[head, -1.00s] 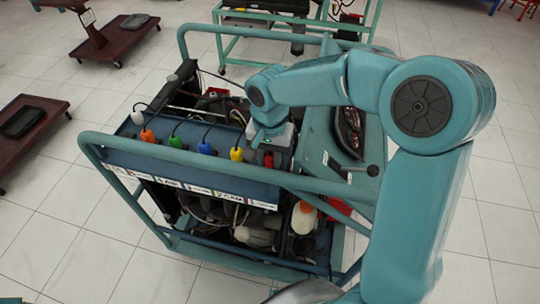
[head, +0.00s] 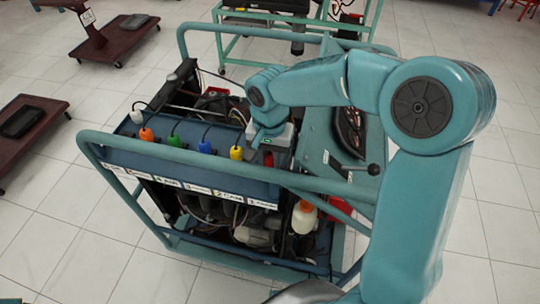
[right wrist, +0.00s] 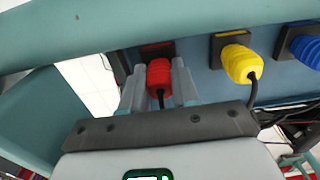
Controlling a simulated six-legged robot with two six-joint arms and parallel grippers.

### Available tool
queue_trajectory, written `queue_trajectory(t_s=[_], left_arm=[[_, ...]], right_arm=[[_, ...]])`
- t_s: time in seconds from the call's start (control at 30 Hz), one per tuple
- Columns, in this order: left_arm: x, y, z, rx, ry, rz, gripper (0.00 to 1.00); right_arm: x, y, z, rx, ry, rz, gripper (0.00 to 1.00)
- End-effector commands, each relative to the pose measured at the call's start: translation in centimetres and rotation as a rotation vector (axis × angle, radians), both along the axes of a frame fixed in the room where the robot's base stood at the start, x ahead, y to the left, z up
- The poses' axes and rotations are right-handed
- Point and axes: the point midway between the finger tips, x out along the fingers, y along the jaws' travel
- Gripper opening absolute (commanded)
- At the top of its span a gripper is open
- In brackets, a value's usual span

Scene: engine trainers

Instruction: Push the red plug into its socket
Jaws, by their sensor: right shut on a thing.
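The red plug (right wrist: 159,76) is between the two fingers of my right gripper (right wrist: 157,82), which is shut on it. Its black cable runs back toward the gripper's body. The plug's front end points at the dark socket plate with a red face (right wrist: 152,49) on the blue panel. Part of the socket is hidden behind the plug, and I cannot tell how deep the plug sits. In the head view my right gripper (head: 268,141) is over the right end of the panel and mostly covers the plug. My left gripper is not in view.
Yellow (head: 236,153), blue (head: 205,147), green (head: 175,141), orange (head: 146,134) and white (head: 137,117) plugs line the panel to the left. A teal frame rail (head: 230,171) runs in front. A black-knobbed lever (head: 373,169) stands right of the gripper.

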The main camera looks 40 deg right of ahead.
Motion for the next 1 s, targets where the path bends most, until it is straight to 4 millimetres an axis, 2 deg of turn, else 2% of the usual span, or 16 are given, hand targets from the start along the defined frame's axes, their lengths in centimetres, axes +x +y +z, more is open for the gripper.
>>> queue_trajectory(t_s=[0.3,0.33,0.4,0.77,0.87,1.0], left_arm=[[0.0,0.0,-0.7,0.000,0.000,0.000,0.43],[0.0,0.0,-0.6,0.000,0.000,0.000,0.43],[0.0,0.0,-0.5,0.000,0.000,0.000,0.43],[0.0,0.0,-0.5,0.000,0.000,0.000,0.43],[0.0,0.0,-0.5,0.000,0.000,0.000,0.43],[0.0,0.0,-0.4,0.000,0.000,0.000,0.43]], right_arm=[[0.0,0.0,-0.8,0.000,0.000,0.000,0.00],[0.0,0.0,-0.7,0.000,0.000,0.000,0.36],[0.0,0.0,-0.6,0.000,0.000,0.000,0.59],[0.0,0.0,-0.3,0.000,-0.001,0.000,0.59],[0.1,0.0,1.0,-0.001,-0.003,-0.001,0.59],[0.1,0.0,4.1,0.000,-0.006,-0.001,0.59]])
